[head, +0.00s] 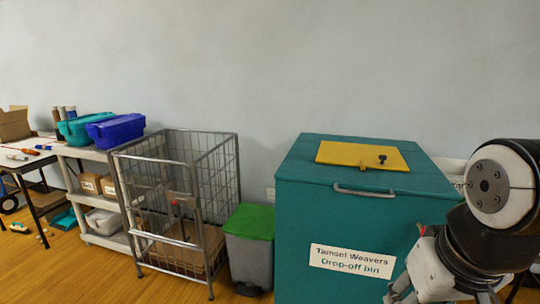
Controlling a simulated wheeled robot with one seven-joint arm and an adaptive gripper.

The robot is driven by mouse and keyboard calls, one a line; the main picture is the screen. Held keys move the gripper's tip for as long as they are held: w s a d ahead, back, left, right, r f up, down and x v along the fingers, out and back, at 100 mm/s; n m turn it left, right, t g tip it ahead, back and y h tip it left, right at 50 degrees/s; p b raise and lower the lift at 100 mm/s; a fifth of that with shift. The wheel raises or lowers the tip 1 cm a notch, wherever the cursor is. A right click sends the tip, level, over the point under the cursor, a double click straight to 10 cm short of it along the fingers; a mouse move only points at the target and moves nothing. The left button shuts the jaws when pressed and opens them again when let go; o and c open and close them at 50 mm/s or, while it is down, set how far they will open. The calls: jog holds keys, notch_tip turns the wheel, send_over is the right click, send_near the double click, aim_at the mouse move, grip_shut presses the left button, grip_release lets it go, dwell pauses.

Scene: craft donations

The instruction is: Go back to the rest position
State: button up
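My arm shows at the right edge of the head view, in front of the teal drop-off bin. My gripper (398,292) points down at the bottom edge, beside the bin's front. Only part of it shows and its fingertips are cut off or hidden, so I cannot tell whether it is open or shut. I see nothing in it.
The teal bin (310,215) has a yellow lid (350,154), which lies shut. Left of it stand a grey bin with a green lid (250,222), a wire cage cart (238,165), a shelf cart (107,241) and a table (20,163). Wooden floor shows at lower left.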

jog(key=s+r+g, duration=0.2)
jog(key=s, duration=1)
notch_tip(320, 180, up, 16)
jog(key=t+p, duration=0.2)
jog(key=p, duration=1.3)
jog(key=shift+w+a+f+t, duration=0.15)
jog(key=shift+a+t, duration=0.15)
